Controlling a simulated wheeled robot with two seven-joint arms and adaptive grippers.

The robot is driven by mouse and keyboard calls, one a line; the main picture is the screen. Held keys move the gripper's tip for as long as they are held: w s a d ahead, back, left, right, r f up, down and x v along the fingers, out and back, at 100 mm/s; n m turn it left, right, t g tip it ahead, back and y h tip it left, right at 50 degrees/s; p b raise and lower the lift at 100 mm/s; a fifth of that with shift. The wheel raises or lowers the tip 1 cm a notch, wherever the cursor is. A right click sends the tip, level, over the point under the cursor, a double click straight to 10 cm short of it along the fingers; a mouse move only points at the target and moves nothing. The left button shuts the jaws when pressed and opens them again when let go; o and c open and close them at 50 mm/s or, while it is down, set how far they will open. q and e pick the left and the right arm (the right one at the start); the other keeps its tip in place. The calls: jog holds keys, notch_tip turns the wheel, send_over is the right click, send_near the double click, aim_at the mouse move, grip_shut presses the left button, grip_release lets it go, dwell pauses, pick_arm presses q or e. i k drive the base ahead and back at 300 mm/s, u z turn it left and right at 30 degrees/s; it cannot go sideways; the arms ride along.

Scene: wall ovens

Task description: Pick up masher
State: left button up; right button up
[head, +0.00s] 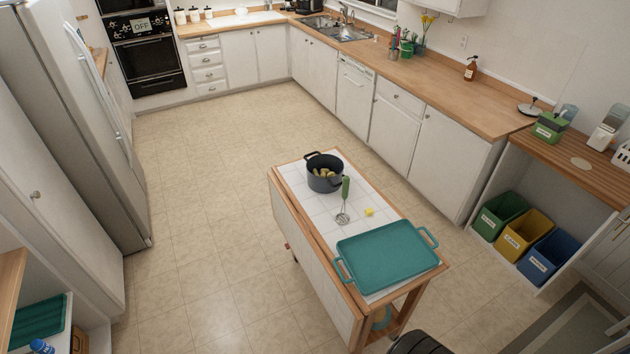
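The masher (345,190), with a green handle and a pale metal head, is on the white tiled top of the wooden cart (297,186). Its handle points away from me, beside the dark pot (325,181), and its head is nearer to me. I cannot tell whether the handle touches the pot. The pot is open and holds yellowish pieces. Neither of my grippers is in view.
A teal tray (387,254) covers the cart's near end. A small yellow piece (369,212) lies right of the masher. Open floor (200,220) lies left of the cart. Green, yellow and blue bins (525,234) stand at right. A dark rounded shape shows at the bottom edge.

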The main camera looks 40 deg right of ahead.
aim_at(345, 182)
jog(key=i, duration=1.65)
jog(key=z, duration=3.25)
